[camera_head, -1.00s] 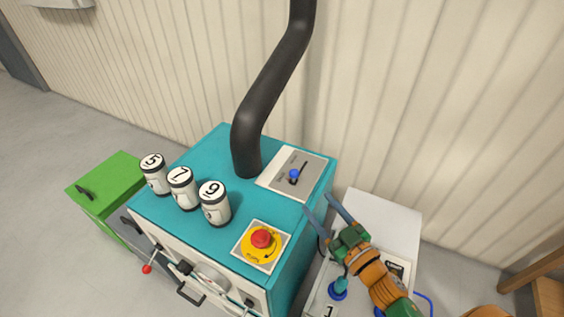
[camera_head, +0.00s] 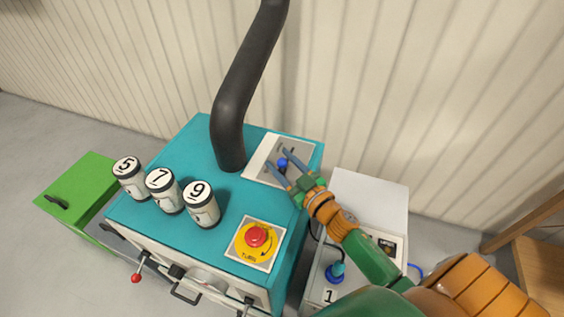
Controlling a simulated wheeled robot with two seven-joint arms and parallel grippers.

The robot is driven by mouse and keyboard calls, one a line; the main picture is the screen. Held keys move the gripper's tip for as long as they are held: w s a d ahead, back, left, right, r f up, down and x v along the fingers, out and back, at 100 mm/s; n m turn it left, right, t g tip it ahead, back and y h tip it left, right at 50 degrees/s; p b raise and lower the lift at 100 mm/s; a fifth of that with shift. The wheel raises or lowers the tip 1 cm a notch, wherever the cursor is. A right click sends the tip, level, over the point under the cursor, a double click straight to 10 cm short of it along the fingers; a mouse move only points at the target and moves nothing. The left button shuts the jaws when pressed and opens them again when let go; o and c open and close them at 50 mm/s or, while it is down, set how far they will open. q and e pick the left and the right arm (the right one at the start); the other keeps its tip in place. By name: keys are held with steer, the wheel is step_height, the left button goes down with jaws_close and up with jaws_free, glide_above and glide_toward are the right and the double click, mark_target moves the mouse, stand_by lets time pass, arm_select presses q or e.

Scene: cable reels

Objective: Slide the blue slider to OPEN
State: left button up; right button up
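The blue slider (camera_head: 282,163) is a small round knob on a grey and white plate (camera_head: 259,171) at the back right of the teal machine's top. My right gripper (camera_head: 276,157) is over the plate, its two blue-grey fingers spread apart with the knob showing between them. I cannot tell whether a finger touches the knob. The plate's lettering is too small and partly covered to read. My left gripper is not in view.
A black pipe (camera_head: 233,110) rises left of the plate. Numbered cylinders (camera_head: 164,191) and a red button (camera_head: 257,235) stand on the teal machine (camera_head: 235,205). A white box (camera_head: 368,200) is at right and a green cabinet (camera_head: 78,190) at left.

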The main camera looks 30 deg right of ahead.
jaws_close()
stand_by(1.2)
